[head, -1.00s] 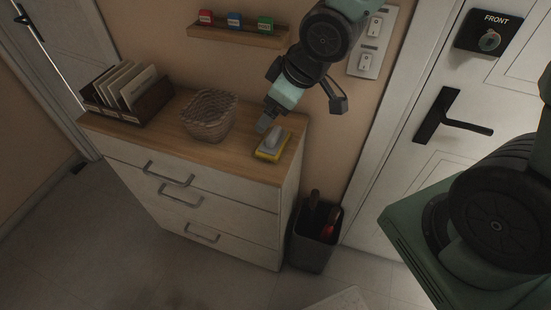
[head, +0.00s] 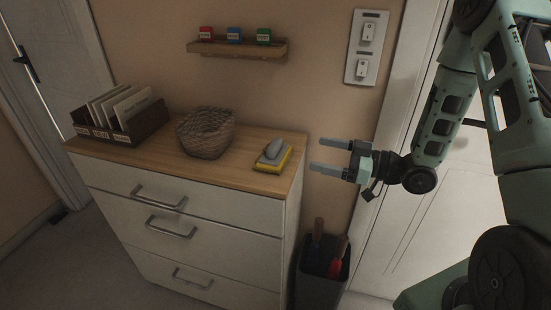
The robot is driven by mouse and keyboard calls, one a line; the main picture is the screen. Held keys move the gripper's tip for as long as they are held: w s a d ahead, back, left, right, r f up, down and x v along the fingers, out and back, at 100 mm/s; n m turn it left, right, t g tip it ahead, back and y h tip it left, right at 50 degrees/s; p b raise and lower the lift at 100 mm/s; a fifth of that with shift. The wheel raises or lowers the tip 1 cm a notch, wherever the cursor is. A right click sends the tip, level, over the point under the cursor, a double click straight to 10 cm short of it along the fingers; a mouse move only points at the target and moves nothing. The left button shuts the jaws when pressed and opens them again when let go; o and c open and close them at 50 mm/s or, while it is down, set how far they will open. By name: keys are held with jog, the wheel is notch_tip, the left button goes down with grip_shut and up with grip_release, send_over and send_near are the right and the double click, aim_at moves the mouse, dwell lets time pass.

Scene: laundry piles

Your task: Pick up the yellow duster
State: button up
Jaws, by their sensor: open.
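A yellow duster (head: 268,164) with a grey object (head: 273,150) on top lies on the wooden top of the white dresser (head: 245,182), near its right end. I cannot tell whether the grey piece is part of the duster. My gripper (head: 318,156) is open and empty. Its two fingers point left, to the right of the dresser and apart from the duster.
A woven basket (head: 207,140) and a letter holder (head: 120,130) stand on the dresser left of the duster. A shelf (head: 237,50) with small coloured blocks hangs above. A dark bin (head: 320,270) with handled items stands right of the dresser. A switch plate (head: 366,48) is on the wall.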

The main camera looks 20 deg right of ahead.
aim_at(285, 157)
jog(key=p+x, duration=0.2)
jog(key=x, duration=0.8)
jog(key=shift+w+a, duration=0.1)
jog(key=shift+w, duration=0.05)
jog(key=p+x, duration=0.1)
jog(key=x, duration=0.3)
jog(key=shift+w+a+f+p, duration=0.1)
jog(key=shift+w+a+p, duration=0.05)
jog(key=shift+w+p, duration=0.25)
jog(key=c, duration=1.1)
